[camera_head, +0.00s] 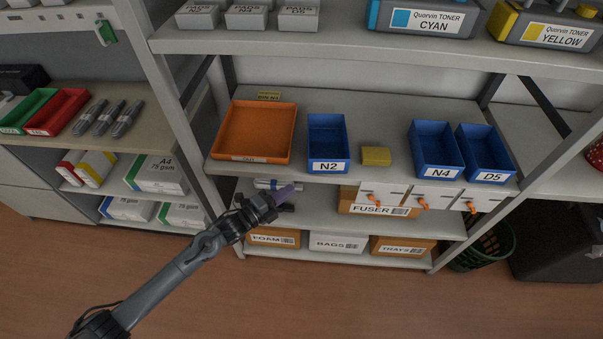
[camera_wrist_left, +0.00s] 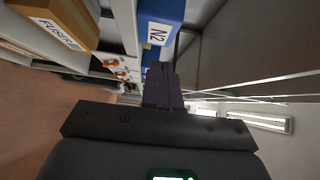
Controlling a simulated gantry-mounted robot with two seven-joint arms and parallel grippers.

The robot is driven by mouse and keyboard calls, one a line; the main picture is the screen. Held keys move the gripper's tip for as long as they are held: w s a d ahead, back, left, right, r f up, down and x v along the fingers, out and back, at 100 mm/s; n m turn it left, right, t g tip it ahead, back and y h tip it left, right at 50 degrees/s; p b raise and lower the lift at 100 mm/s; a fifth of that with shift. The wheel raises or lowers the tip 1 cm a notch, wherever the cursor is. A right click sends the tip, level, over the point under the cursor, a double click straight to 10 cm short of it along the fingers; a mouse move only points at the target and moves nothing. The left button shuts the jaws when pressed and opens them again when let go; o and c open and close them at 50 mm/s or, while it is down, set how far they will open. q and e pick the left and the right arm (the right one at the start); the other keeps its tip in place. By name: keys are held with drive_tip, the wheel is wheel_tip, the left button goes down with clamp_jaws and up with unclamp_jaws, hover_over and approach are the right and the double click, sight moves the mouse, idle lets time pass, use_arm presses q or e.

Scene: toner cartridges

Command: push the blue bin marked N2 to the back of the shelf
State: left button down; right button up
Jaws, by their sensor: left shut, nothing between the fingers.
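The blue bin marked N2 (camera_head: 328,137) stands upright on the middle shelf board (camera_head: 375,113), near its front edge, with its white label facing out. It looks empty. It also shows in the left wrist view (camera_wrist_left: 163,12) at the top, ahead of the fingers. My left gripper (camera_head: 290,190) is in front of the shelf, below and left of the bin, and apart from it in the head view. Its fingers (camera_wrist_left: 162,85) are shut with nothing between them. My right gripper is in neither view.
An orange tray (camera_head: 256,158) is left of the N2 bin, and a small yellow box (camera_head: 376,156) is right of it. Blue bins N4 (camera_head: 437,146) and D5 (camera_head: 486,150) stand further right. White labelled holders with orange clips (camera_head: 422,197) hang below the front edge. Bare board lies behind N2.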

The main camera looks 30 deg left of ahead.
sight(312, 166)
use_arm(q)
drive_tip(key=w, duration=0.2)
drive_tip(key=w+d, duration=0.1)
drive_tip(key=w, duration=0.5)
drive_tip(key=shift+d+b, duration=0.15)
drive_tip(key=shift+b, duration=0.15)
drive_tip(key=shift+w+a, duration=0.2)
drive_tip(key=shift+w, duration=0.3)
